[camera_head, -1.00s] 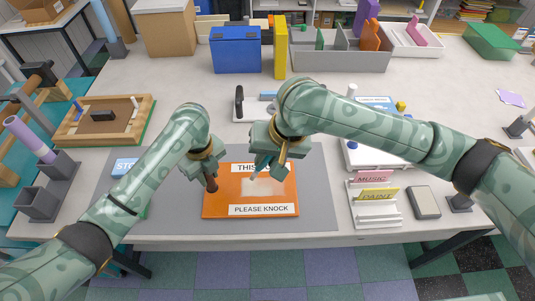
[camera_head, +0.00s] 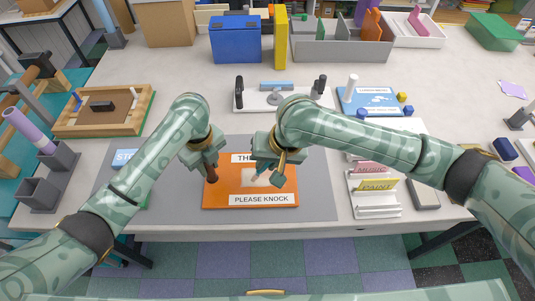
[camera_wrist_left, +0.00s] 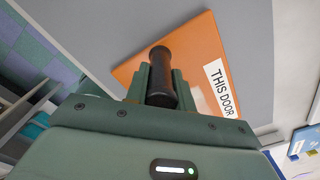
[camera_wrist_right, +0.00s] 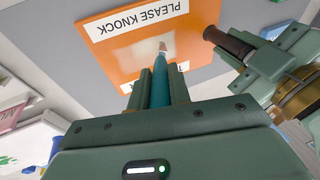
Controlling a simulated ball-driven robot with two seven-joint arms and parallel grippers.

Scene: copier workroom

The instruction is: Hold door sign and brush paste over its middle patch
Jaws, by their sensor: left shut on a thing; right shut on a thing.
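The orange door sign (camera_head: 220,196) lies on a grey mat, with white strips reading "THIS DOOR" and "PLEASE KNOCK". A pale patch (camera_head: 254,180) shows in its middle. My left gripper (camera_head: 211,170) is shut on a dark brown round handle (camera_wrist_left: 161,80) over the sign's left part. What is under the handle is hidden. My right gripper (camera_head: 272,163) is shut on a teal brush (camera_wrist_right: 160,84) above the sign's middle. In the right wrist view its pale tip (camera_wrist_right: 163,46) is over the orange face; I cannot tell whether it touches.
A tiered rack (camera_head: 376,211) with small signs stands right of the mat (camera_head: 319,205). A wooden tray (camera_head: 67,124) and grey holders (camera_head: 42,187) are at the left. A blue box (camera_head: 236,44) and grey organizer (camera_head: 342,57) stand at the back. The mat's right part is clear.

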